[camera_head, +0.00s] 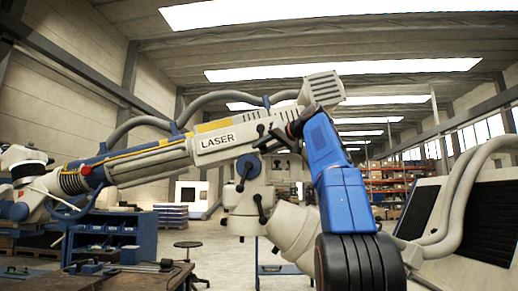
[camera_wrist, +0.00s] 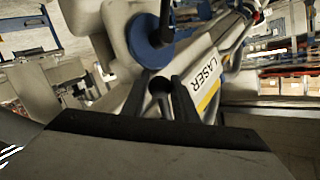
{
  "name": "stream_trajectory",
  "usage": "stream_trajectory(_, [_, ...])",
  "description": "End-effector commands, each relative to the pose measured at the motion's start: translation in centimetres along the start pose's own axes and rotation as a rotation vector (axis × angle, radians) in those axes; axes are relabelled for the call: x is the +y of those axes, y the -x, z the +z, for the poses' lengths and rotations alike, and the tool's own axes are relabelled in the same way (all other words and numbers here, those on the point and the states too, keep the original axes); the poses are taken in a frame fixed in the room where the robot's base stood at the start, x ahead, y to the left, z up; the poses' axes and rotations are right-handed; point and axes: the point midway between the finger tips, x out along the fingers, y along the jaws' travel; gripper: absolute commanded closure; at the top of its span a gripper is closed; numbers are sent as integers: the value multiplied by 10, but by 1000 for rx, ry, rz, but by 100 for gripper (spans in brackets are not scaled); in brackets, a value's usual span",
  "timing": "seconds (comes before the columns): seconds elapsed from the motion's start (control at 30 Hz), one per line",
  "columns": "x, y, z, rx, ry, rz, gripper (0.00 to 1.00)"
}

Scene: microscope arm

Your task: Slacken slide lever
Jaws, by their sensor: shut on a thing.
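The microscope arm (camera_head: 160,160) is a long white and blue beam marked LASER, rising toward the right. In the wrist view the same LASER beam (camera_wrist: 207,75) runs diagonally behind the fingers. My gripper (camera_wrist: 160,98) has two dark fingers closed around a small dark lever with a rounded end (camera_wrist: 160,84), which appears to be the slide lever. In the head view my gripper (camera_head: 280,136) is at the beam's right end, small and partly hidden among dark parts there. The lever's root is hidden by the fingers.
A blue round joint (camera_wrist: 150,40) with a dark handle is just beyond the fingers. Below the beam, a white joint with dark handles (camera_head: 243,197) stands close. A workbench (camera_head: 100,275) is at lower left, a stool (camera_head: 188,247) behind it. Thick pale hoses (camera_head: 455,195) are at right.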

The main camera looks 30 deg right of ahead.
Motion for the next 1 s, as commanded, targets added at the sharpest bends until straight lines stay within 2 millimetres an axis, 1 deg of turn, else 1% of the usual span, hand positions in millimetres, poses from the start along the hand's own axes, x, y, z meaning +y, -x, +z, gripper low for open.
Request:
stream_trajectory(0.03, [3, 0, -1, -10, 13, 9, 100])
stream_trajectory(0.47, [8, 6, -4, -71, 94, 57, 100])
stream_trajectory(1.0, [8, 8, -4, -86, 111, 68, 100])
